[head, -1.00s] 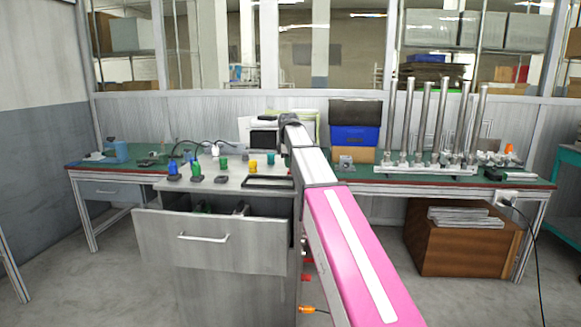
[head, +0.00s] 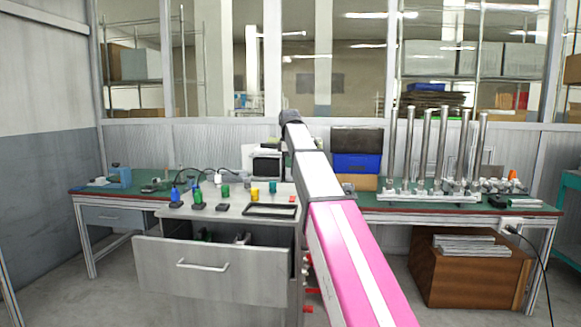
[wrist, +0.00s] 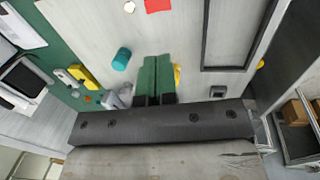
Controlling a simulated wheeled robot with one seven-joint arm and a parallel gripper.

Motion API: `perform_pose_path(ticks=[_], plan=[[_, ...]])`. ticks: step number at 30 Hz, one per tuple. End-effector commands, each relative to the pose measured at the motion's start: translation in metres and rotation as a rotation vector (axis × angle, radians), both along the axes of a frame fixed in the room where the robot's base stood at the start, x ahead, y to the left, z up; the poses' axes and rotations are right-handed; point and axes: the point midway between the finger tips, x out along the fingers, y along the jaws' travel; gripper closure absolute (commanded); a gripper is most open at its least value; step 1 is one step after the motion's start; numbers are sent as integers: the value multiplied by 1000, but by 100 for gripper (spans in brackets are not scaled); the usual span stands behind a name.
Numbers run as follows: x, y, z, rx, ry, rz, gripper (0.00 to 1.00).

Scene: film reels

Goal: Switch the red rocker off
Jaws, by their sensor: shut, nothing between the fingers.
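A small red patch (head: 292,198) lies on the right part of the grey cabinet top, next to my arm. It also shows in the wrist view (wrist: 158,5), cut by the top edge. I cannot tell whether it is the red rocker, and no on or off marking is readable. My gripper (wrist: 157,60) shows in the wrist view as two green fingers pressed together, empty, over the cabinet top. The red patch is apart from the fingertips, further up the picture. In the head view my gripper is hidden behind my arm.
A teal cylinder (wrist: 121,59) stands close left of my fingers; a yellow piece (wrist: 177,75) is partly hidden behind them. A black frame (head: 270,210) lies on the cabinet top. A drawer (head: 210,268) stands open in front. Red parts (head: 311,291) show at the cabinet's right side.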

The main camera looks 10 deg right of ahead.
Motion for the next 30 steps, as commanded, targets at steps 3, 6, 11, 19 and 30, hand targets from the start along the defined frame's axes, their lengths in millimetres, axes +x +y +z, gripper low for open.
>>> perform_pose_path(ticks=[3,6,11,19,30], plan=[[0,0,0,0,0,0,100],[3,-3,1,0,-1,-1,100],[13,-12,2,-1,-3,-1,100],[12,-11,-1,-1,-3,0,100],[20,-14,-54,0,-1,0,100]])
